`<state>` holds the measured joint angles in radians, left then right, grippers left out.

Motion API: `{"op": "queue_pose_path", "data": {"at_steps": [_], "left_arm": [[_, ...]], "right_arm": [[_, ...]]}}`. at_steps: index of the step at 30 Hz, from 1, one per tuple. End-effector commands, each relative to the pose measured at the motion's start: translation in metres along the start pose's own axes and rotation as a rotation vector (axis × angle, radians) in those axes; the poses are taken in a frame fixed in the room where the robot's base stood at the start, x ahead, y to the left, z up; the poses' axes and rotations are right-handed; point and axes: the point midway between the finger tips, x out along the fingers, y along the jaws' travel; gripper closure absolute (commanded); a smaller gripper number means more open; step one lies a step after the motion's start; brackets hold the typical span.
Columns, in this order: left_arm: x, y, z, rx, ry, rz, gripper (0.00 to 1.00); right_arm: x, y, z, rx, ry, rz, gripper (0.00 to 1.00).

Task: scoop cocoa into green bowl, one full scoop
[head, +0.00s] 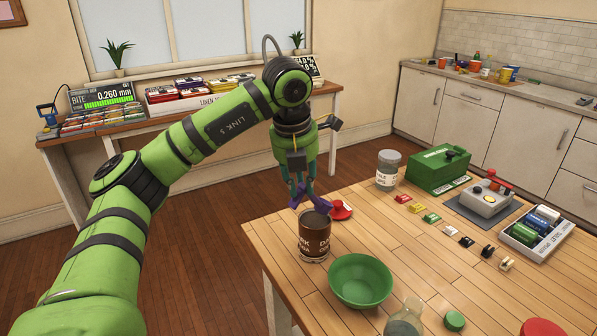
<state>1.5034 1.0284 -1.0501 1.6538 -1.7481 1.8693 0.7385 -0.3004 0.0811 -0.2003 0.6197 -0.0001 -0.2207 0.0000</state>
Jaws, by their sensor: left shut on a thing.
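A dark brown cocoa tin (314,243) stands upright near the table's left edge, its top facing up. My left gripper (309,200) points down just above the tin. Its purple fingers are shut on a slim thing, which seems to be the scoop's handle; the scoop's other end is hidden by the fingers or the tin. I cannot tell whether any cocoa is in it. The green bowl (360,281) stands in front and to the right of the tin, and its visible inside looks empty. My right gripper is out of view.
A red lid-like piece (340,210) lies just behind the tin. A grey-lidded jar (388,170), a green box (438,168) and a grey device (487,198) stand farther back. Several small coloured pieces lie mid-table. A bottle (405,318) stands in front, right of the bowl.

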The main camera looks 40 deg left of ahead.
Motion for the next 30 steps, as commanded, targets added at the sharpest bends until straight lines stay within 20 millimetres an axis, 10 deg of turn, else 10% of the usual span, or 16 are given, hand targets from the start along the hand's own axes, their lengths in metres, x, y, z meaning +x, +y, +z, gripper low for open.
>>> {"op": "queue_pose_path", "data": {"at_steps": [30], "left_arm": [[0.061,-0.001,-0.013,0.001,0.015,-0.001,1.00]], "right_arm": [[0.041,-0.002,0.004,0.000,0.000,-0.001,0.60]]}}
